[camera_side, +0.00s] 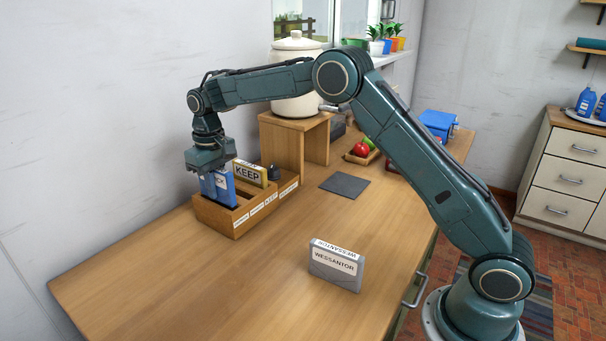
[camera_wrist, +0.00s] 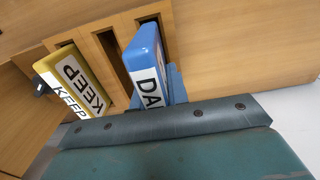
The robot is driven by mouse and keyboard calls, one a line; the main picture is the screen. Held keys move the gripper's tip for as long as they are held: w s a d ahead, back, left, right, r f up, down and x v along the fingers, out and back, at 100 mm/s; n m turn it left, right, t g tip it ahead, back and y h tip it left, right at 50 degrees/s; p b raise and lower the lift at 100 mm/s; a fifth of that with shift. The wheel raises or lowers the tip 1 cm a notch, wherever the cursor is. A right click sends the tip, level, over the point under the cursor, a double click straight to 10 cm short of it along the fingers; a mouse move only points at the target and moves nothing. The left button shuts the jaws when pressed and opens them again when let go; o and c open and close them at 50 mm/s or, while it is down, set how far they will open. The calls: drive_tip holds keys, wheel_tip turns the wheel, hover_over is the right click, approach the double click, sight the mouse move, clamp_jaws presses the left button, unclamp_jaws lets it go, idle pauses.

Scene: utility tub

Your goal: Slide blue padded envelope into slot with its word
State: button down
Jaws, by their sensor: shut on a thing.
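The blue padded envelope (camera_side: 218,188) stands upright in or just above the leftmost part of the wooden slotted holder (camera_side: 222,218). My gripper (camera_side: 208,165) is above it and shut on its top edge. In the wrist view the blue envelope (camera_wrist: 148,65) shows a white label starting "DA"; the rest is hidden by my gripper. A yellow envelope (camera_side: 250,172) labelled KEEP stands in another slot, and it also shows in the wrist view (camera_wrist: 72,80). An empty slot lies between the two. Small labels on the holder's front are too small to read surely.
A grey block (camera_side: 336,267) labelled WESSANTOR stands on the table's front part. A dark flat mat (camera_side: 345,186) lies right of the holder. A wooden stand (camera_side: 296,145) with a cream pot (camera_side: 297,75) is behind. The table's front left is clear.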

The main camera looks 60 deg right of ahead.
drive_tip(key=shift+r, duration=0.55)
drive_tip(key=shift+f, duration=1.25)
idle(1.8)
drive_tip(key=c, duration=1.3)
unclamp_jaws()
drive_tip(key=shift+f, duration=0.1)
wheel_tip(320, 180, up, 13)
drive_tip(key=shift+f, duration=0.1)
drive_tip(key=shift+r, duration=0.65)
drive_tip(key=shift+s+r, duration=0.1)
